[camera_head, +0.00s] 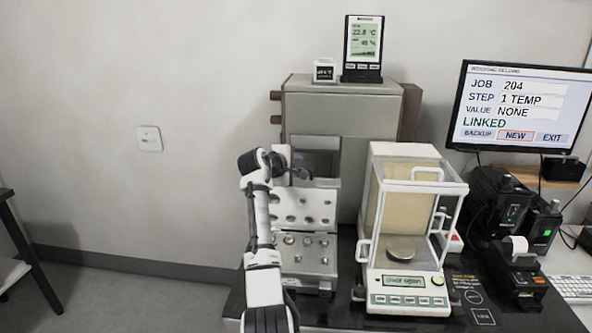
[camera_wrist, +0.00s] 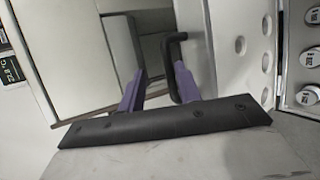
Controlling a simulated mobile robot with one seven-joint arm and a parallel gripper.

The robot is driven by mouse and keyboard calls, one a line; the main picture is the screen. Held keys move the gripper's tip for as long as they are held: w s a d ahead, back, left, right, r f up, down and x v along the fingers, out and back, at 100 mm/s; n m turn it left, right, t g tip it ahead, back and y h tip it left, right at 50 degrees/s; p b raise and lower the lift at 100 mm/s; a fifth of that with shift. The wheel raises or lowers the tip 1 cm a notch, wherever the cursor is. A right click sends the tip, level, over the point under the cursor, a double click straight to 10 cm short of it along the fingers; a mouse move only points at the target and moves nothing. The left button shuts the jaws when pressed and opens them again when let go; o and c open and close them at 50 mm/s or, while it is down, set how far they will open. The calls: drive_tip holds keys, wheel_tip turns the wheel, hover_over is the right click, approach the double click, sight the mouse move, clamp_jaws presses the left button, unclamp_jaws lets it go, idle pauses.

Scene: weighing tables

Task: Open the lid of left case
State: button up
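The left case stands left of the balance. Its lid (camera_head: 305,207), with rows of round holes, stands raised, tilted up at the back. Its base (camera_head: 308,263) lies open and holds several metal weights. In the wrist view the lid's holed inner face (camera_wrist: 245,50) is at the right, beside several weights (camera_wrist: 307,68). A dark bent handle (camera_wrist: 168,45) shows close to the right finger; I cannot tell whether they touch. My gripper (camera_head: 300,173) is at the lid's top edge. Its purple fingers (camera_wrist: 160,88) are apart, with a gap between them.
A balance (camera_head: 404,300) with a glass-sided draft shield stands close right of the case. A grey cabinet (camera_head: 340,105) stands behind. A monitor (camera_head: 520,108) and black devices (camera_head: 500,205) are at the right. The floor (camera_head: 130,290) at the left is clear.

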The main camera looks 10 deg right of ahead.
drive_tip(key=shift+f, duration=0.25)
drive_tip(key=shift+s+a+r+b, duration=0.1)
drive_tip(key=shift+s+a+b, duration=0.15)
drive_tip(key=shift+s+b, duration=0.05)
drive_tip(key=b+v, duration=0.4)
drive_tip(key=v, duration=0.9)
drive_tip(key=shift+r, duration=0.2)
drive_tip(key=shift+c, duration=0.3)
